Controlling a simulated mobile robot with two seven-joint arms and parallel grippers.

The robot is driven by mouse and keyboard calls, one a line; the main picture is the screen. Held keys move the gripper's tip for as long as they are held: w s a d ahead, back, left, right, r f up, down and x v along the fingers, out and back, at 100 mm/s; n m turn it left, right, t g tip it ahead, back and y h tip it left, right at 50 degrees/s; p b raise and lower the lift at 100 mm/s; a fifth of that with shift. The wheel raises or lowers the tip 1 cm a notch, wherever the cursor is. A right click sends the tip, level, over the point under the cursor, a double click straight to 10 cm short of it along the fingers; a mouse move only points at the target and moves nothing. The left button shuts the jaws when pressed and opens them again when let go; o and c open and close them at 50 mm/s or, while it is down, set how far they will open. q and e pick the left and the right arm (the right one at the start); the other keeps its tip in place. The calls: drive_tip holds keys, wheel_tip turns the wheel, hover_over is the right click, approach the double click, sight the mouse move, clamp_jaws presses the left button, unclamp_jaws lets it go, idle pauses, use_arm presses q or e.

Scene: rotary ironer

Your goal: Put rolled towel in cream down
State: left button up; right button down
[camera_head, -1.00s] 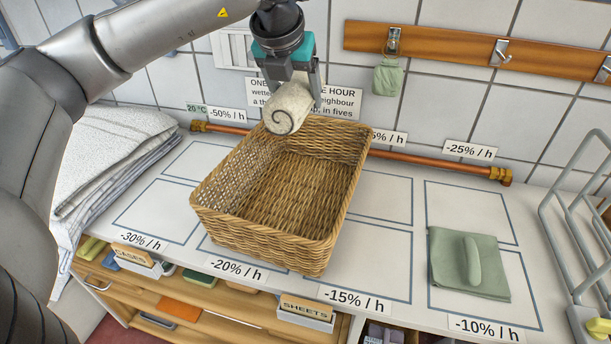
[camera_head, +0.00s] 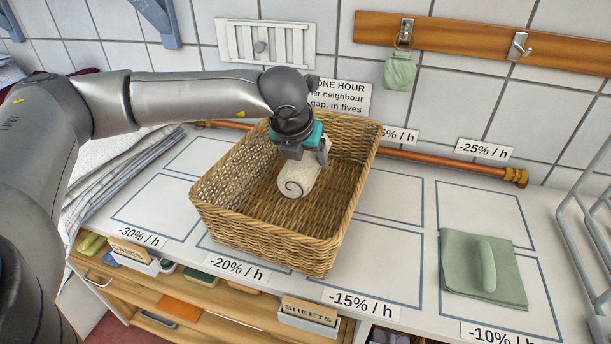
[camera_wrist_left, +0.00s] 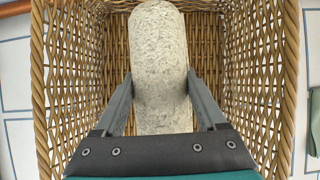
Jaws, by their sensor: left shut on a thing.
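The rolled cream towel (camera_head: 299,182) shows its spiral end in the head view. My left gripper (camera_head: 308,158) is shut on it and holds it inside the wicker basket (camera_head: 268,238), below the rim. In the left wrist view the towel (camera_wrist_left: 158,70) lies between the two fingers (camera_wrist_left: 162,95), with the basket wall (camera_wrist_left: 75,75) on both sides. Whether the towel touches the basket floor cannot be told. My right gripper is not in view.
A folded green cloth (camera_head: 462,262) with a roll on top lies on the marked counter at right. Folded towels (camera_head: 120,165) are stacked at left. A copper pipe (camera_head: 440,164) runs along the wall.

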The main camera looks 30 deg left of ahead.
sight(295, 167)
use_arm(q)
wheel_tip(295, 167, down, 4)
drive_tip(key=shift+f+b, duration=0.1)
drive_tip(key=shift+b, duration=0.25)
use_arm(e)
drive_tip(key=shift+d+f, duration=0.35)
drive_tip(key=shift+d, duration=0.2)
use_arm(q)
drive_tip(key=o, duration=1.4)
drive_tip(key=shift+c, duration=0.2)
drive_tip(key=p+v, duration=0.1)
drive_tip(key=v, duration=1)
drive_tip(key=shift+p, duration=0.35)
drive_tip(key=shift+s+r, duration=0.3)
drive_tip(key=shift+r, duration=0.25)
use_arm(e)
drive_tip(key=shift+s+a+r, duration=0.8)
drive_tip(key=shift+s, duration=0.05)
